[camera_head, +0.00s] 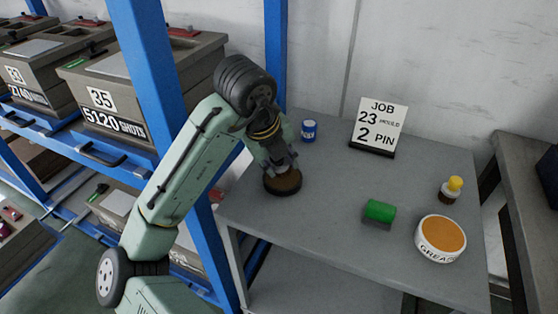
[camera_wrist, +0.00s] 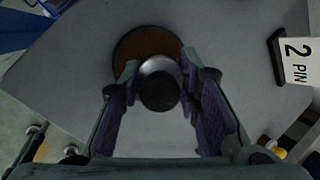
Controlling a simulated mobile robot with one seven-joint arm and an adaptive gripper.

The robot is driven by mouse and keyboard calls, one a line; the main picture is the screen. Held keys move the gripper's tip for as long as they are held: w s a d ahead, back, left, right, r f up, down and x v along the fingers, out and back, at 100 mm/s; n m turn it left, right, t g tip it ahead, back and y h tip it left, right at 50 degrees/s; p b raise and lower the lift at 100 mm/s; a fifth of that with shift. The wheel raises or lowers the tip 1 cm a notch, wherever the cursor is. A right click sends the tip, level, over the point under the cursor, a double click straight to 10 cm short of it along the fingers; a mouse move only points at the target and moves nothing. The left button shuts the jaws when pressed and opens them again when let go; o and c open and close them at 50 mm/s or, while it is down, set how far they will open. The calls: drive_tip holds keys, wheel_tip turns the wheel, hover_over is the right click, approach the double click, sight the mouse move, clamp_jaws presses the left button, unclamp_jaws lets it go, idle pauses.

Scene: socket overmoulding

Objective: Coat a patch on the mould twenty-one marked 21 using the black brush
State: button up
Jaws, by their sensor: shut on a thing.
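My gripper (camera_head: 283,166) is low over the left end of the grey table. It is shut on a round dark thing with a silvery band, probably the black brush (camera_wrist: 158,92), seen end-on between the fingers in the wrist view. Below it is a round dark-rimmed dish with a brown inside (camera_head: 283,182), which also shows in the wrist view (camera_wrist: 147,44). I cannot tell whether the held thing touches the dish. No mould marked 21 is readable. A mould marked 35 (camera_head: 125,128) and another mould (camera_head: 32,92) with a partly readable number stand on the blue rack at the left.
On the grey table (camera_head: 330,225) are a blue can (camera_head: 309,130), a job sign reading 23 (camera_head: 379,126), a green block (camera_head: 379,212), a yellow-capped bottle (camera_head: 452,189) and a grease tub (camera_head: 440,243). A blue rack post (camera_head: 151,75) stands close beside my arm.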

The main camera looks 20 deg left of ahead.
drive_tip(key=shift+f+b, duration=0.3)
drive_tip(key=shift+f, duration=0.2)
idle(1.1)
drive_tip(key=shift+r, duration=0.1)
wheel_tip(320, 180, up, 7)
drive_tip(key=p, duration=0.6)
idle(0.8)
